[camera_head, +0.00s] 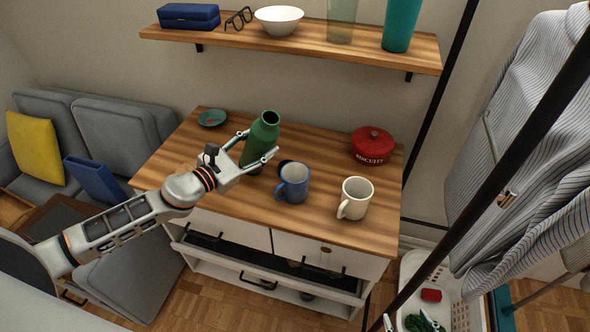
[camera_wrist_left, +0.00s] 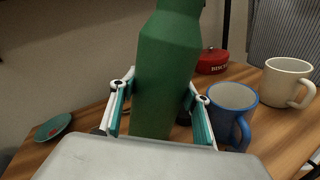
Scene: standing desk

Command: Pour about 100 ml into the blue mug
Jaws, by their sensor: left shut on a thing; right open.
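The green bottle (camera_head: 262,137) has a dark open mouth and looks about upright. My left gripper (camera_head: 257,150) is shut on it, one finger on each side. The left wrist view shows the bottle (camera_wrist_left: 168,70) between the fingers; I cannot tell whether its base touches the desk. The blue mug (camera_head: 293,186) stands upright on the desk, just right of the bottle and apart from it. It also shows in the left wrist view (camera_wrist_left: 231,103), and no liquid is discernible in it.
A cream mug (camera_head: 356,199) stands right of the blue mug. A red lidded pot (camera_head: 372,147) is at the back right, and a small green dish (camera_head: 212,118) at the back left. A dark round item lies behind the blue mug. A wooden shelf (camera_head: 300,45) hangs above.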

